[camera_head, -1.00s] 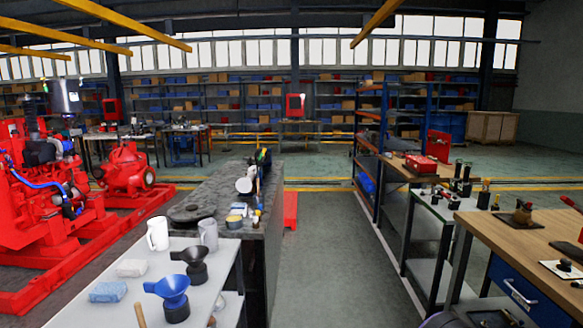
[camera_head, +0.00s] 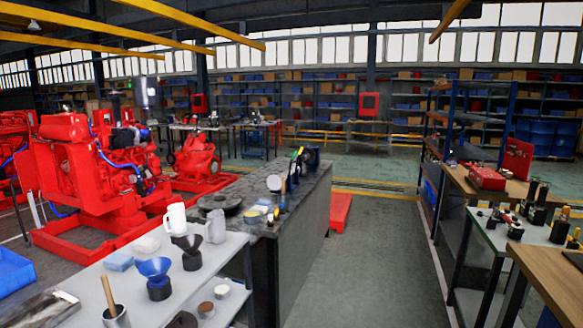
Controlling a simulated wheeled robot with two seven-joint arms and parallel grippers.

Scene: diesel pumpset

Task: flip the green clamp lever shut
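I cannot make out a green clamp lever in the head view. Neither of my grippers is in view. A red diesel pumpset (camera_head: 90,165) stands on a red base frame at the left, with blue hoses on it. A smaller red pump unit (camera_head: 197,158) stands just behind it to the right. Small tools and parts lie on the benches at the right, too small to tell apart.
A grey table (camera_head: 90,290) at the front left holds funnels (camera_head: 155,272) and white jugs (camera_head: 176,217). A dark stone-topped bench (camera_head: 240,205) stands beyond it. A wooden-topped bench (camera_head: 560,280) is at the right. The floor aisle (camera_head: 365,260) between them is clear.

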